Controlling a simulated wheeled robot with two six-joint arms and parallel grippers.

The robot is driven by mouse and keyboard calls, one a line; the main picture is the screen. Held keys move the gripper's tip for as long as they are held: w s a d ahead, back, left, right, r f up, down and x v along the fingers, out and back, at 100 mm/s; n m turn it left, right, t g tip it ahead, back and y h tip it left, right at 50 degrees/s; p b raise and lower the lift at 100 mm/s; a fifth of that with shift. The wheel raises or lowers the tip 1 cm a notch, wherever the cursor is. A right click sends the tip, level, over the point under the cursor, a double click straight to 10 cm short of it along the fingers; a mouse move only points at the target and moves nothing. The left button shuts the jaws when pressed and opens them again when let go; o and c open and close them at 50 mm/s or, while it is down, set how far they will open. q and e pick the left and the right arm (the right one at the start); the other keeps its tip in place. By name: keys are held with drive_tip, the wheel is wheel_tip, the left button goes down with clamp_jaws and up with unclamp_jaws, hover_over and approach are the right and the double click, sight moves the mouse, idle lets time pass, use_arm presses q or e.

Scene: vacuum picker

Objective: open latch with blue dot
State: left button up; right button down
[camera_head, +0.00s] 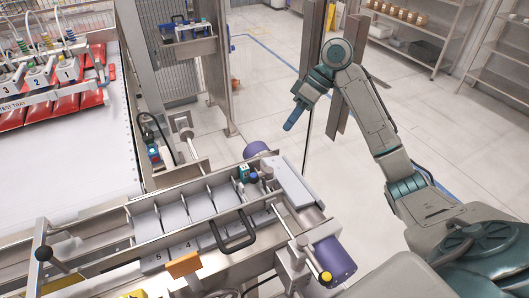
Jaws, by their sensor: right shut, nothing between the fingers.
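A small latch with a blue round dot (254,177) sits on the metal rail at the top end of the slotted conveyor frame, beside a small teal block (244,171). It is small in the picture, and I cannot tell its exact position. My right gripper (293,117) hangs in the air above and to the right of the latch, clear of it. Its fingers are shut, point down and left, and hold nothing. My left gripper is not in view.
A purple roller (334,262) and a yellow-tipped lever (326,276) are at the frame's right. A black handle (234,243) stands on the front rail. A metal post (312,50) rises behind my right arm. Red packs (78,98) lie at left. Open floor is to the right.

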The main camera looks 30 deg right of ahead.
approach(260, 176)
wheel_tip(260, 176, down, 5)
drive_tip(key=w+a, duration=0.3)
drive_tip(key=shift+s+a+f+p, duration=0.2)
drive_tip(key=shift+s+a+p, duration=0.05)
drive_tip(key=shift+p, duration=0.1)
drive_tip(key=shift+d, duration=0.1)
idle(0.3)
